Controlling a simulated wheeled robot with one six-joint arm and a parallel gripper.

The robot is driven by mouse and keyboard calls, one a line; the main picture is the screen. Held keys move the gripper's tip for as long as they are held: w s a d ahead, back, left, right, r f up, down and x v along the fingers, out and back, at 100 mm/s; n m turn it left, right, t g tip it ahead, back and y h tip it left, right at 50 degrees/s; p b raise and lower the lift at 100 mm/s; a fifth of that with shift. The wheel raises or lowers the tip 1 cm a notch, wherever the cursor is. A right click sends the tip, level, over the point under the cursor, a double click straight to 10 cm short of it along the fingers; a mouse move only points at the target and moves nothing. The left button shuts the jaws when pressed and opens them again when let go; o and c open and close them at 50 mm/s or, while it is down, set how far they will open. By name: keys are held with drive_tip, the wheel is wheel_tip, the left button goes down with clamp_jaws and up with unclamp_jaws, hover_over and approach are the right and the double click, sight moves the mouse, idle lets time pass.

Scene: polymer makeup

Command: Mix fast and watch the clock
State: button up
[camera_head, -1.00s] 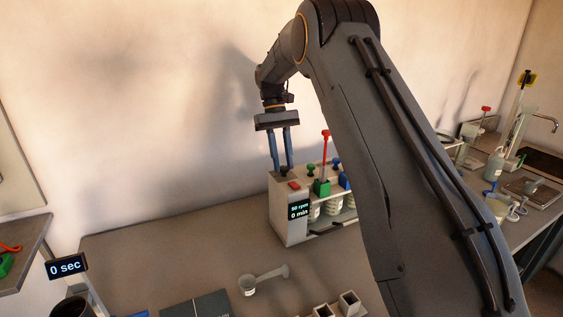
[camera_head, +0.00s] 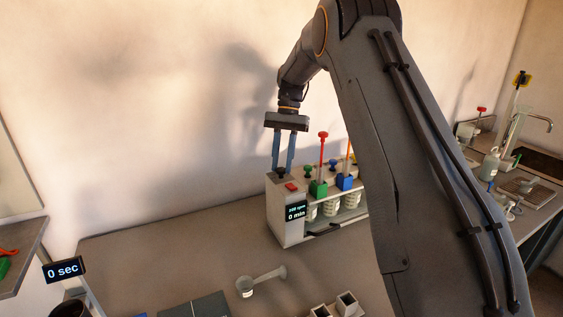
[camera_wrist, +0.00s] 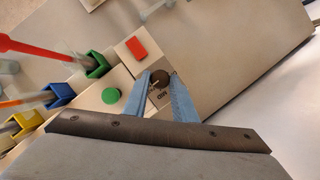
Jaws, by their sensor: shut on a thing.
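A pale mixing machine (camera_head: 287,228) stands on the bench by the wall, with white-looking jars (camera_head: 330,207) along its front. Its small display (camera_head: 295,212) reads "0 min" under a blurred three-digit rpm line. My gripper (camera_head: 282,168) points down at the machine's left top corner. In the wrist view its blue fingers are shut on a dark round knob (camera_wrist: 160,78) with small lettering beside it. A separate timer display (camera_head: 63,270) at the left reads "0 sec".
A small scoop-like cup (camera_head: 245,287) and a dark flat case (camera_head: 195,306) lie in front. A sink area (camera_head: 543,165) is at the right.

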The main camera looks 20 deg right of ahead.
idle(0.3)
drive_tip(key=o, duration=1)
drive_tip(key=shift+o, duration=0.2)
drive_tip(key=shift+r, duration=0.1)
drive_tip(key=b+v, duration=0.2)
drive_tip(key=v, duration=0.5)
drive_tip(key=shift+r, duration=0.3)
drive_tip(key=shift+w, duration=0.15)
